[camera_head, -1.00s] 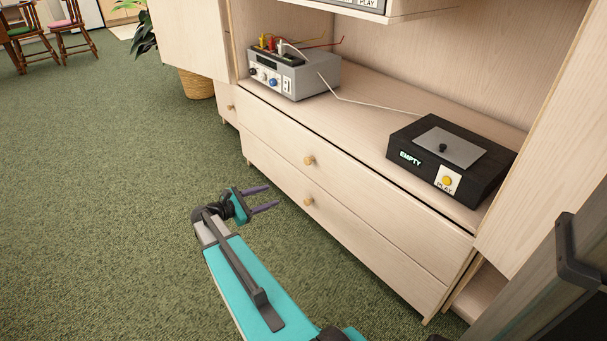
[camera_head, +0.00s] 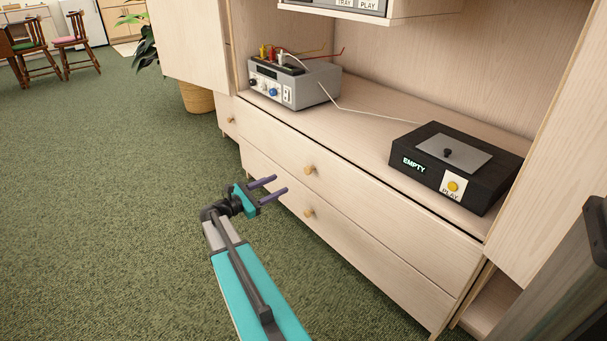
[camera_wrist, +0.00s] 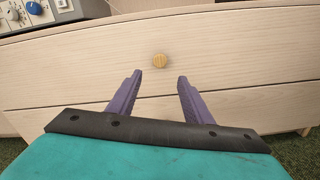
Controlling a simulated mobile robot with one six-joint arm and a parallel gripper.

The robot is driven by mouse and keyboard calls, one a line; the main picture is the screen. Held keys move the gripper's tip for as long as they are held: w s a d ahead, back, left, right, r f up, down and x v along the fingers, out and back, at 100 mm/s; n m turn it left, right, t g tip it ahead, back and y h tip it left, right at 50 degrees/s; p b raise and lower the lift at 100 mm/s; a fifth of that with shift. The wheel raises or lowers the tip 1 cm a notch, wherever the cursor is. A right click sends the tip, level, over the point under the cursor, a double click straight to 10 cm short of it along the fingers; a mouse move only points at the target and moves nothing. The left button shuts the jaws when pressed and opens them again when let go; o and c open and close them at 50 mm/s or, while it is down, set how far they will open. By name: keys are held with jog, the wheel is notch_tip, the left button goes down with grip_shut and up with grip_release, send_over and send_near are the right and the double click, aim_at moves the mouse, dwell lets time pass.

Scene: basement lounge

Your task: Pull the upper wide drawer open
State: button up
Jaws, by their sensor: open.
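The upper wide drawer (camera_head: 375,203) is a pale wood front below the cabinet's shelf, and it looks shut. Its round wooden knob (camera_head: 309,170) is at the middle of the front. The knob also shows in the wrist view (camera_wrist: 159,60), beyond the fingers and roughly midway between them. My gripper (camera_head: 275,186) is open and empty, with two purple fingers pointing at the cabinet. It is in front of the drawers, to the left of the knob in the head view and apart from it.
A lower wide drawer (camera_head: 360,239) with its own knob (camera_head: 309,212) is below. A grey device (camera_head: 293,84) with plugged cables and a black box (camera_head: 455,166) reading EMPTY stand on the shelf. Green carpet (camera_head: 120,200) to the left is clear.

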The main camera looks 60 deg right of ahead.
aim_at(306, 172)
jog(key=b+x, duration=0.5)
jog(key=x, duration=0.7)
jog(key=shift+d+f, duration=0.15)
jog(key=shift+d, duration=0.1)
jog(key=shift+s+d, duration=0.2)
jog(key=shift+d, duration=0.25)
jog(key=shift+c, duration=0.5)
grip_shut()
